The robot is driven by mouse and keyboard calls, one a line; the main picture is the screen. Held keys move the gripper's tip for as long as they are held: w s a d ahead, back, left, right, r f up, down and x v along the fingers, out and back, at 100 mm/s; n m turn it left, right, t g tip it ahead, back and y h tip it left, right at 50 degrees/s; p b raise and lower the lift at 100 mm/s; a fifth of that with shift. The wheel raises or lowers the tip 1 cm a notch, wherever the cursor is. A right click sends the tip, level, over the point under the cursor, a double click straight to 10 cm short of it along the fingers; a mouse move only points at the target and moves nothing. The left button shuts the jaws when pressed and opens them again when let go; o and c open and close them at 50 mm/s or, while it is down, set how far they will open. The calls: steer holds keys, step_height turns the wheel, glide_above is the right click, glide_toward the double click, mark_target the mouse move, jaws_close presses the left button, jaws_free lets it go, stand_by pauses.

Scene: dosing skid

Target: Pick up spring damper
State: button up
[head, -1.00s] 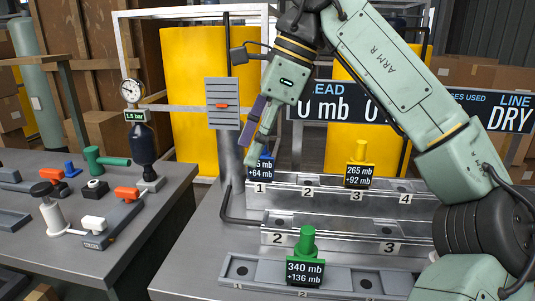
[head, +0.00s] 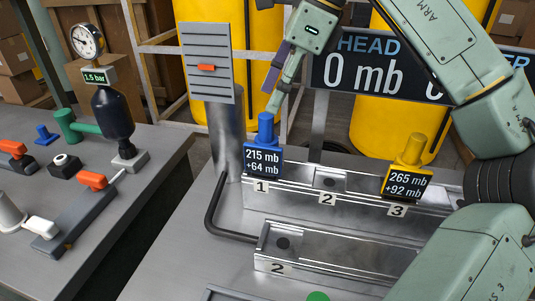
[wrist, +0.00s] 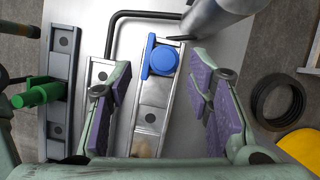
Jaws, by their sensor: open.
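No label in view reads spring damper, so I cannot tell by name which part it is. A blue part (head: 265,130) with a round top stands at position 1 of the back rail, its card reading 215 mb, +64 mb. In the wrist view the blue part (wrist: 163,60) lies ahead, between the lines of my two purple-padded fingers. My gripper (wrist: 162,72) is open and empty, with both fingers apart from it. In the head view my gripper (head: 274,108) hangs just above and beside the blue part; only one finger shows clearly.
A yellow part (head: 412,152) stands at position 3 of the back rail (head: 328,180). A green part (head: 318,296) is cut off at the bottom edge. A bent dark pipe (head: 212,215) and a grey post (head: 226,140) stand close left. The middle rail (head: 345,253) is empty where visible.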

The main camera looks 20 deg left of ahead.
mark_target(269, 115)
steer(key=shift+w+d+p+x, duration=0.1)
steer(key=shift+w+p+x, duration=0.1)
steer(key=shift+x, duration=1.6)
steer(key=shift+w+d+p+x, duration=0.1)
steer(key=shift+d+p+x, duration=0.1)
steer(key=shift+x, duration=1.55)
steer(key=shift+f, duration=0.1)
steer(key=shift+c, duration=0.5)
jaws_close()
